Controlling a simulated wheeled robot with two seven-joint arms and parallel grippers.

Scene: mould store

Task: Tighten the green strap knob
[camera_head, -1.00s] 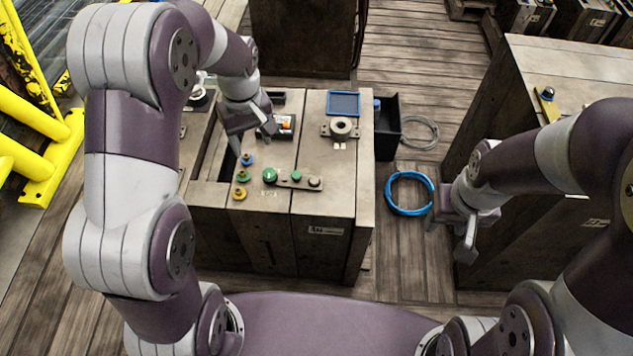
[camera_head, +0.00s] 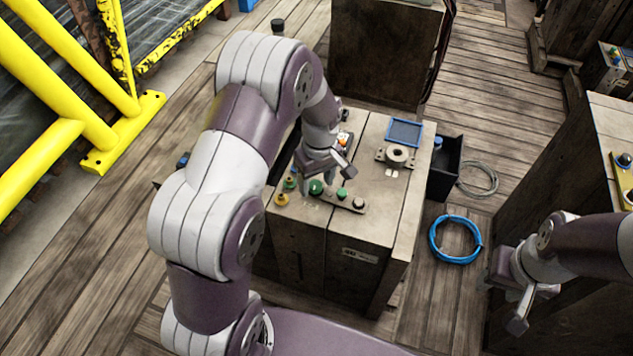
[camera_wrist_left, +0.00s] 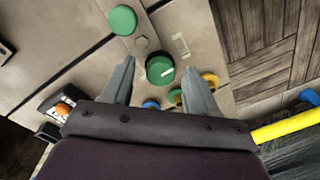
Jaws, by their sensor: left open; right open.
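The green strap knob (camera_head: 316,187) is round with a white mark and sits on a strip on top of the mould block (camera_head: 345,240). In the left wrist view the knob (camera_wrist_left: 160,69) shows between the two fingers near their tips. My left gripper (camera_head: 326,176) is open above the block top, with its fingers to either side of the knob; I cannot tell whether they touch it. A smaller green button (camera_head: 342,193) stands on the same strip. My right gripper (camera_head: 503,303) is open and empty, out to the right of the block.
A ring fitting (camera_head: 397,155) and blue tray (camera_head: 405,132) are farther back. A black bin (camera_head: 445,170) stands right of the block, with a blue hose coil (camera_head: 455,239) on the plank floor.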

